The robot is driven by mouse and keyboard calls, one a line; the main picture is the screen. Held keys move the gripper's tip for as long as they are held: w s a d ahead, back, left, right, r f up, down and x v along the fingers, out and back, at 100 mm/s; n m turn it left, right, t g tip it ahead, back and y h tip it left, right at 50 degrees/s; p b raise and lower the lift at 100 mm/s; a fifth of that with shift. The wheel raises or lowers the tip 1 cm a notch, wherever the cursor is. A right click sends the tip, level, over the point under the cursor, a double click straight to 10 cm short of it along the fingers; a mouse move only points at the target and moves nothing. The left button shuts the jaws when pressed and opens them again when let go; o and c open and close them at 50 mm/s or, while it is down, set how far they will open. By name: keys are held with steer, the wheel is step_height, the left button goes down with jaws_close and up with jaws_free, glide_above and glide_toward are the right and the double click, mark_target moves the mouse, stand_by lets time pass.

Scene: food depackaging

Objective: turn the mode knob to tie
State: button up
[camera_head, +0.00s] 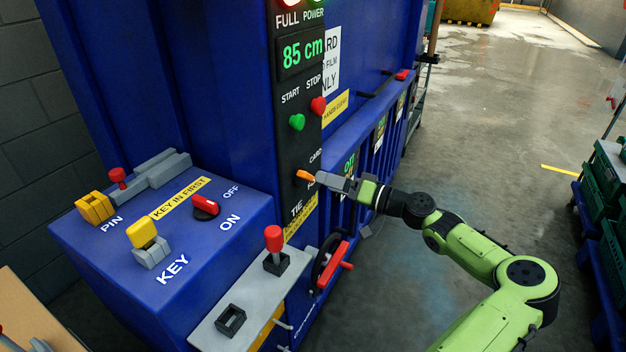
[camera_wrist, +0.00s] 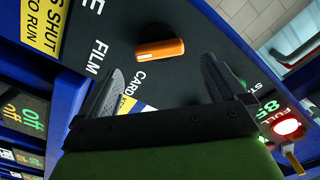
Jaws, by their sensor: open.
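The mode knob (camera_head: 304,175) has an orange bar handle on a black base, on the dark control panel. It also shows in the wrist view (camera_wrist: 160,48), just beyond my fingertips and between them. The CARD (camera_wrist: 139,81) and FILM (camera_wrist: 97,58) labels lie beside it. The TIE label (camera_head: 296,208) is below the knob in the head view. My gripper (camera_head: 325,180) is open beside the knob, with a finger spread on each side in the wrist view (camera_wrist: 161,75). No contact is visible. My gripper partly hides the FILM label in the head view.
Green (camera_head: 297,122) and red (camera_head: 318,105) buttons sit above the knob. A red-handled lever (camera_head: 274,240) and a red crank handle (camera_head: 334,268) stand below. The blue key box (camera_head: 130,260) is at left. Open floor (camera_head: 480,130) lies right of the machine.

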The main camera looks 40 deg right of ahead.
mark_target(312, 177)
steer(key=x, duration=0.5)
steer(key=shift+w, duration=0.2)
steer(key=shift+c, duration=0.2)
steer(key=c, duration=1)
